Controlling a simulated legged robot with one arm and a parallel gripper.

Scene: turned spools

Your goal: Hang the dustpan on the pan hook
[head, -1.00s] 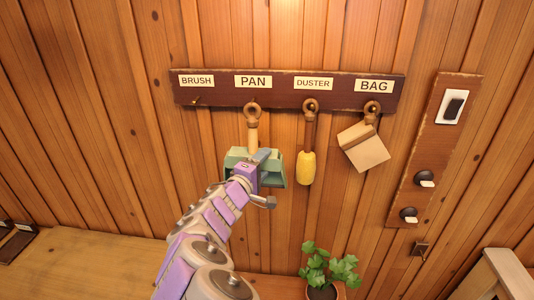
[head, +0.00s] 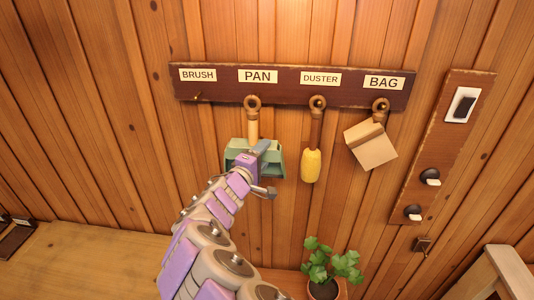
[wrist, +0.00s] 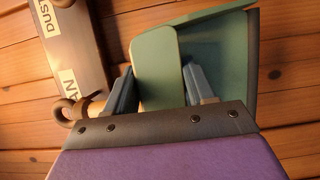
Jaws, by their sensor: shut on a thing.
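The green dustpan (head: 236,149) hangs handle-up in front of the wall, with a wooden handle ending in a ring. The ring is at the rack's lower edge just below the PAN label (head: 258,76). The pan hook is hidden behind the ring, so I cannot tell whether the ring is around it. My gripper (head: 262,152) is shut on the dustpan at its green pan part. In the wrist view the green dustpan (wrist: 222,50) fills the space between and beyond my fingers (wrist: 160,88), and its ring (wrist: 70,110) shows at the left by the label.
The dark rack (head: 290,88) also holds a yellow duster (head: 311,165) and a tan bag (head: 370,146) to the right. The BRUSH hook (head: 197,97) is empty. A switch panel (head: 440,140) is at the right. A potted plant (head: 326,265) stands below.

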